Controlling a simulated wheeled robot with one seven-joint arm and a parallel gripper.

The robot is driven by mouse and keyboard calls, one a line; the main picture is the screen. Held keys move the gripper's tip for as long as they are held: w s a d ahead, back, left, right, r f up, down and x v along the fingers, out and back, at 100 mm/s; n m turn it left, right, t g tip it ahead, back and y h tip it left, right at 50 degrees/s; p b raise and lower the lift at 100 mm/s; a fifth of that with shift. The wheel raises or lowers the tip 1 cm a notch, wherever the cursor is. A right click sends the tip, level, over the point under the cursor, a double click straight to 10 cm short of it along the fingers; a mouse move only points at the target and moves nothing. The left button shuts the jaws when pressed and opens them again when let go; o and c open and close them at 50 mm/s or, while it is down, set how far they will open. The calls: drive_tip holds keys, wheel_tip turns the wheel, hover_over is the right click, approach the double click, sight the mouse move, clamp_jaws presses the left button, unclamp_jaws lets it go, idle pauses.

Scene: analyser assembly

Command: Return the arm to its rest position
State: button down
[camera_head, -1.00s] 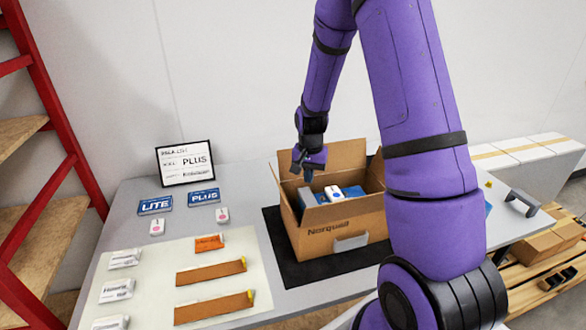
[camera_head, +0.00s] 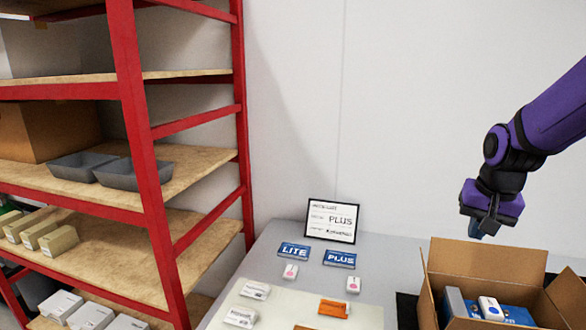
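My gripper (camera_head: 478,230) hangs at the right, above the open cardboard box and clear of it. Its fingers point down and are small and dark, so I cannot tell whether they are open or shut. My purple arm comes in from the right edge. The cardboard box (camera_head: 480,262) stands on the table with its flaps up. Inside it are a white device (camera_head: 491,307) on a blue item (camera_head: 520,316) and a grey-blue item (camera_head: 455,303). The box's lower part is cut off by the picture edge.
A framed sign reading PLUS (camera_head: 332,220) stands at the table's back. LITE (camera_head: 294,251) and PLUS (camera_head: 340,259) cards lie before it, with small white devices, packets and an orange packet (camera_head: 333,308). A red shelf rack (camera_head: 140,150) with grey trays fills the left.

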drive_tip(key=s+a+r+n+t, duration=0.1)
drive_tip(key=s+a+r+n, duration=0.1)
drive_tip(key=s+r, duration=0.3)
drive_tip(key=s+a+r+n+t, duration=0.1)
drive_tip(key=s+a+r+n, duration=0.2)
drive_tip(key=s, duration=1.1)
drive_tip(key=shift+a+r+t, duration=0.4)
drive_tip(key=shift+a+r, duration=0.05)
drive_tip(key=shift+r, duration=1.05)
